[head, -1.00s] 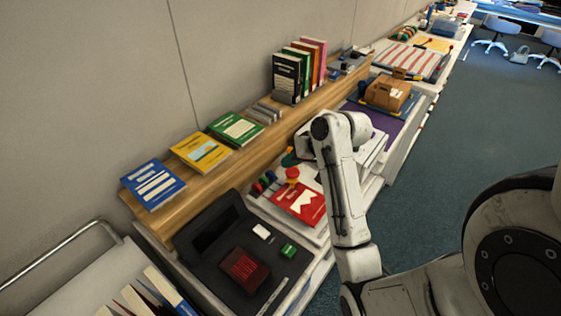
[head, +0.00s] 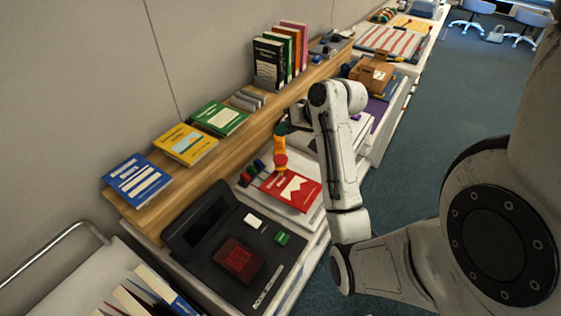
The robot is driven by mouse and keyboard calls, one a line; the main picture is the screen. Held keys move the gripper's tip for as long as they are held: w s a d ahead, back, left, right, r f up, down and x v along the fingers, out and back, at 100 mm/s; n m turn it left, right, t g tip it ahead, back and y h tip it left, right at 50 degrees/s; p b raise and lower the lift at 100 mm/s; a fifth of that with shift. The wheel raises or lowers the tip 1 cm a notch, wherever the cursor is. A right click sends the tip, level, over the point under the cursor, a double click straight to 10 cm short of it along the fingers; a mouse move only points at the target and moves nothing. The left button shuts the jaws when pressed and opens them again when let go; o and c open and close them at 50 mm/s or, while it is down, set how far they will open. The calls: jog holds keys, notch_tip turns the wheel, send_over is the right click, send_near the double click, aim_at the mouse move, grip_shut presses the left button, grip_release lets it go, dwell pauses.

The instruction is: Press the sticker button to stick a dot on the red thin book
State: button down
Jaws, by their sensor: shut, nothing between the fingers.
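The thin red book (head: 291,189) with a white mark lies flat on the white counter, in front of my arm. Just behind its left edge stands a small sticker button (head: 281,161) with a rounded red top and orange below. My gripper (head: 280,150) seems to be the narrow orange part pointing down right above the red top; it looks shut and empty. I cannot tell whether it touches the button. My wrist is largely hidden behind my white arm. I cannot make out a dot on the book's cover.
Small green, red and dark pieces (head: 253,170) stand left of the book. A black desk unit (head: 210,245) with a dark red block (head: 239,260) is nearer. A wooden shelf (head: 160,215) with blue, yellow and green books runs along the wall. Open floor lies right.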

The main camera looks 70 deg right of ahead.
jog(key=b, duration=0.6)
send_over(284, 159)
notch_tip(284, 159, down, 5)
jog(key=shift+f, duration=1.15)
jog(key=shift+f, duration=0.2)
dwell(0.6)
jog(key=shift+f, duration=0.2)
jog(key=shift+f, duration=0.75)
dwell(0.9)
jog(key=shift+r, duration=0.1)
jog(key=shift+r+p, duration=1.05)
jog(key=shift+p, duration=0.3)
